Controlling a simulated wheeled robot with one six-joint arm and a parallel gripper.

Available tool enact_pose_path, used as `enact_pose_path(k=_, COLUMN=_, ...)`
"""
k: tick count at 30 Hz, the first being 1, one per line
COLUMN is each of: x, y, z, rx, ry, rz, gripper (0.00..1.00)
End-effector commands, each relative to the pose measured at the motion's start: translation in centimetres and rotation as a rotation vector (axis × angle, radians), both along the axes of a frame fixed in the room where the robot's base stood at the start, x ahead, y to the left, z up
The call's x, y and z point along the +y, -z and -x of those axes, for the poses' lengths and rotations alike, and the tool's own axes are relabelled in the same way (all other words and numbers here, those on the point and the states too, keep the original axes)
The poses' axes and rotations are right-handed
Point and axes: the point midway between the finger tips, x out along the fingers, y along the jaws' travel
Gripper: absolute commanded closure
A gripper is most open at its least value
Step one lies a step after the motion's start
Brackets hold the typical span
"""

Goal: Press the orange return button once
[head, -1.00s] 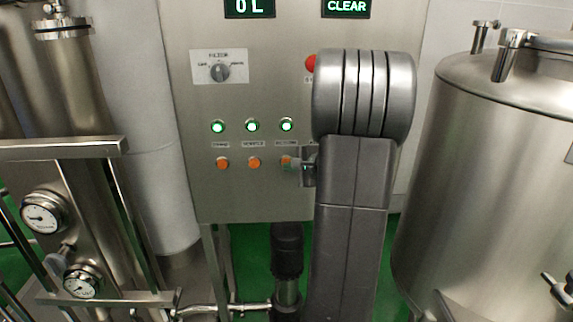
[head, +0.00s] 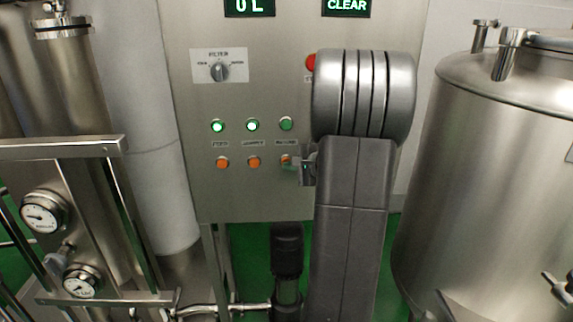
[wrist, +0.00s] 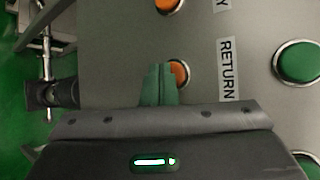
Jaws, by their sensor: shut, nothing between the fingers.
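The orange return button (head: 285,158) is the rightmost of three orange buttons on the steel panel, partly hidden by my gripper in the head view. In the wrist view the return button (wrist: 181,72) shows beside the RETURN label (wrist: 226,69). My gripper (wrist: 160,72) is shut and empty, its green fingertips overlapping the near side of the button. Whether they touch it I cannot tell. The green lamp (head: 286,124) above the return button is unlit; it also shows dark in the wrist view (wrist: 299,62).
Two other orange buttons, the middle (head: 253,161) and the left (head: 222,162), sit close by under lit green lamps (head: 252,125). A filter knob (head: 220,71) and a red button (head: 311,63) are higher up. A steel tank (head: 490,180) stands right, gauges and pipework (head: 45,215) left.

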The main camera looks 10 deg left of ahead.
Motion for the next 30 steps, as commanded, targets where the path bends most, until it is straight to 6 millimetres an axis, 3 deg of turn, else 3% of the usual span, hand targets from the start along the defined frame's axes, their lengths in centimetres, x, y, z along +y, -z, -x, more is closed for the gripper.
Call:
enact_pose_path(k=17, x=-0.4, y=0.1, z=1.3, rx=0.0, ry=0.0, rz=0.0, gripper=1.0)
enact_pose_path(k=30, x=-1.5, y=0.1, z=5.3, rx=-0.001, ry=0.0, rz=0.0, gripper=1.0)
